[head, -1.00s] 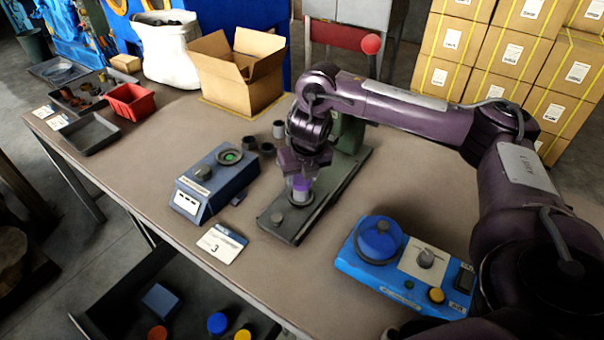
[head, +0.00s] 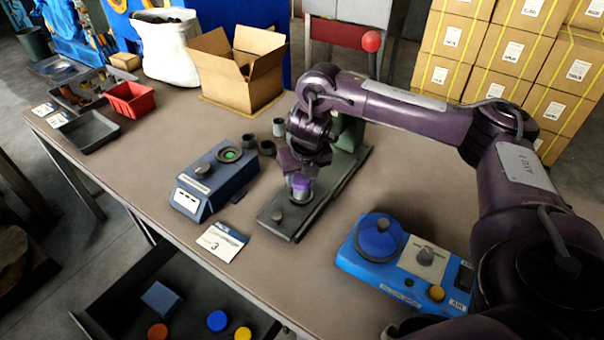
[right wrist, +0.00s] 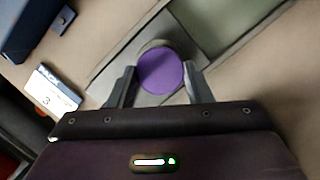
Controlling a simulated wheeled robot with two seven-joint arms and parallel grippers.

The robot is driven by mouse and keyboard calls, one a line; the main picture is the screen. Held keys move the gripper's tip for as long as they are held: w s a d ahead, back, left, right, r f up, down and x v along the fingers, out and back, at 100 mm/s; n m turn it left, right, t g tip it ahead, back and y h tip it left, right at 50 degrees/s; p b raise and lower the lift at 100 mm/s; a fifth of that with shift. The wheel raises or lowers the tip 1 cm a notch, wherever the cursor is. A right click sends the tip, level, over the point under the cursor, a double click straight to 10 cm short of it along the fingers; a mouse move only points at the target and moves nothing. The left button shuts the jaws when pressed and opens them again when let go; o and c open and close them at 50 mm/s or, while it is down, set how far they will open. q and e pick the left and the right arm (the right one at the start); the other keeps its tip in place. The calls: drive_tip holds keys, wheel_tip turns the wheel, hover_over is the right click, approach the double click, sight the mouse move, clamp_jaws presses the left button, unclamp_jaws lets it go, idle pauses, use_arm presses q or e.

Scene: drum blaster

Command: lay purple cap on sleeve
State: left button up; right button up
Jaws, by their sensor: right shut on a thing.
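The purple cap (right wrist: 161,72) shows as a round disc between the two fingers of my right gripper (right wrist: 160,85) in the right wrist view. In the head view the right gripper (head: 299,178) points down over the base of the press-like fixture (head: 340,180), shut on the purple cap (head: 300,182). A grey cylindrical sleeve (head: 299,194) stands directly under the cap on that base. The cap appears at the sleeve's top; whether it touches all round cannot be told. The left gripper is not in view.
A blue-grey device (head: 210,180) with a green-lit ring stands left of the fixture, with several dark cups behind it. A card marked 3 (head: 222,241) lies in front. A blue control box (head: 400,262) stands right. An open drawer (head: 180,305) holds coloured caps.

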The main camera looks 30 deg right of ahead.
drive_tip(key=o, duration=1.5)
wheel_tip(320, 180, up, 6)
drive_tip(key=p, duration=0.6)
